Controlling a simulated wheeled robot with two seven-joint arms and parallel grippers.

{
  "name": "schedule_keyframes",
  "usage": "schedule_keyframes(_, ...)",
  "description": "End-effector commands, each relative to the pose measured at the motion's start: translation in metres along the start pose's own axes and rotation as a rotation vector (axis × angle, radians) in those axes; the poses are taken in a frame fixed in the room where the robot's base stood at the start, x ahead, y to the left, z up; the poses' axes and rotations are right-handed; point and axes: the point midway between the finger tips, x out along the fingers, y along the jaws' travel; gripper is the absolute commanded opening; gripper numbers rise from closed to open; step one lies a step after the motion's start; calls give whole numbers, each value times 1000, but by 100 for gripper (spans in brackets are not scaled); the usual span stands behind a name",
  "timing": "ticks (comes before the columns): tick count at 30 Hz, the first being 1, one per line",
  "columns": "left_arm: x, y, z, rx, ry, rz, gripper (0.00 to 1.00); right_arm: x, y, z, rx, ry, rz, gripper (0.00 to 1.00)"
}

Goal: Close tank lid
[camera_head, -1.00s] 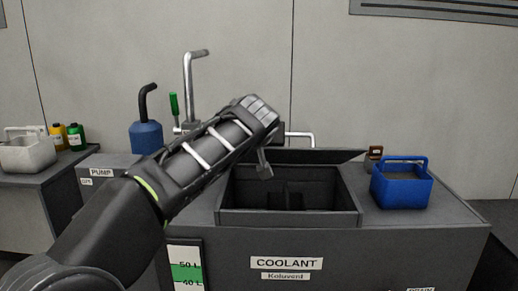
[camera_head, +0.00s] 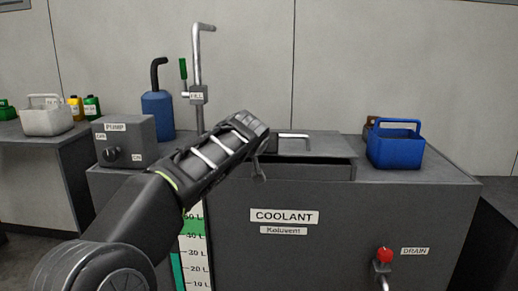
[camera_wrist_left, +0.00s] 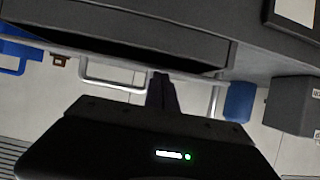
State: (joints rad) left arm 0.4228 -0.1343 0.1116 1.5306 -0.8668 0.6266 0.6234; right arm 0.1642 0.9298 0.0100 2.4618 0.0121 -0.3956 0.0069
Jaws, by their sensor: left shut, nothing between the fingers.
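The dark grey coolant tank (camera_head: 420,205) stands in the middle of the head view. Its lid (camera_head: 318,145), with a silver bar handle (camera_head: 293,136), is tilted low over the raised opening rim (camera_head: 310,173). A dark gap shows between the lid and the front of the rim. My left gripper (camera_head: 259,176) is shut and empty at the left front corner of the opening, and its wrist hides the lid's left end. In the left wrist view, my gripper (camera_wrist_left: 162,92) points toward the tank, and the handle (camera_wrist_left: 112,86) shows beside it. Contact with the lid cannot be told. My right gripper is out of view.
A blue caddy (camera_head: 396,150) stands on the tank top at right. The fill pipe (camera_head: 197,75), a blue canister (camera_head: 158,112) and the pump box (camera_head: 125,140) are at left. A red drain knob (camera_head: 384,255) sticks out in front. A side table (camera_head: 30,148) holds a pale caddy.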

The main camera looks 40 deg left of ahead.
Motion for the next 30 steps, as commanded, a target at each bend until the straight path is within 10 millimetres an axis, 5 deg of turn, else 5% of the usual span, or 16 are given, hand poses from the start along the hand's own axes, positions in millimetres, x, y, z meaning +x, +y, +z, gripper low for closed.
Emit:
schedule_keyframes(11,-3,-2,-8,0,1,-2,0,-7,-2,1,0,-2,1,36)
schedule_keyframes(19,-20,-6,-49,0,1,2,0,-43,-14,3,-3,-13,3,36)
schedule_keyframes(21,-30,-6,-24,2,2,2,0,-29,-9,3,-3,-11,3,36)
schedule_keyframes(30,-76,-7,18,1,2,1,0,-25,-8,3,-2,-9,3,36)
